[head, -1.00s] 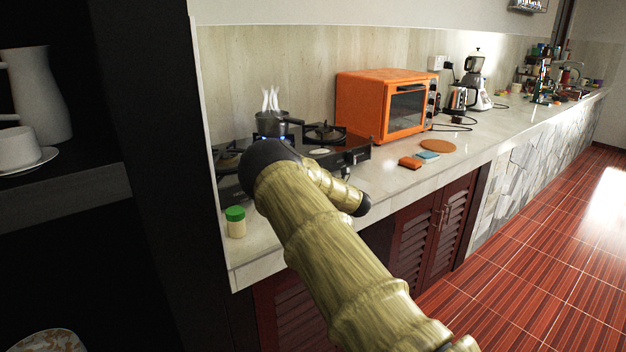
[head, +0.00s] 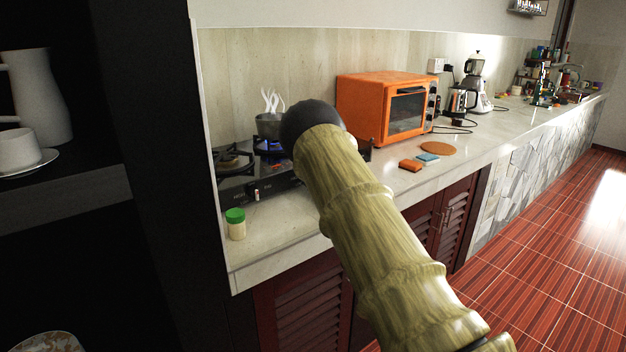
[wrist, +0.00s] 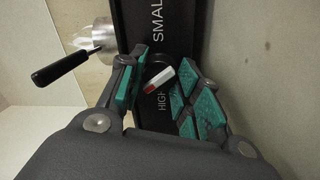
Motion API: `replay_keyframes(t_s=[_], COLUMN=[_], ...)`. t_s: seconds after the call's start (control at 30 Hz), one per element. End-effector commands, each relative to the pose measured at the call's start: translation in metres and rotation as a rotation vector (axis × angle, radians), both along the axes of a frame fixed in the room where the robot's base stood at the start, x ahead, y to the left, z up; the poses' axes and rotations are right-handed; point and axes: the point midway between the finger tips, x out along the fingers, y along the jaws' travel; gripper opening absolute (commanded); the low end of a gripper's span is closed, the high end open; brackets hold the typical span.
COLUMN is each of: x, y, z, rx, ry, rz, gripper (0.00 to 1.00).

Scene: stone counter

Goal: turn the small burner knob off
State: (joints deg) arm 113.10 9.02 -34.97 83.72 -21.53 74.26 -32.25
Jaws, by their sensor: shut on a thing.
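In the wrist view, the small burner knob (wrist: 158,82), dark with a white and red marker, sits on the black stove panel beside the words SMALL and HIGH. My gripper (wrist: 163,62) has its teal-padded fingers on both sides of this knob and is shut on it. In the head view, my arm hides the gripper and the right part of the stove (head: 280,182). A blue flame (head: 268,146) burns on the stove near a steaming pot.
The pot (head: 268,125) stands at the back of the stove; its black handle (wrist: 62,68) shows in the wrist view. A green-lidded jar (head: 236,225) stands at the counter's front left. An orange oven (head: 375,105), sponges (head: 410,165) and a round brown mat (head: 438,148) are to the right.

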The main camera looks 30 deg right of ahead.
Motion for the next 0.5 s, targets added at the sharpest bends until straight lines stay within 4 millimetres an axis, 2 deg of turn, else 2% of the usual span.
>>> replay_keyframes(t_s=[0.2, 0.5], x=[-0.0011, -0.0010], y=[-0.0024, -0.0016], z=[0.0007, -0.0002], rx=[0.173, 0.330], ry=[0.012, 0.026], rz=[-0.004, -0.004], gripper=[0.10, 0.10])
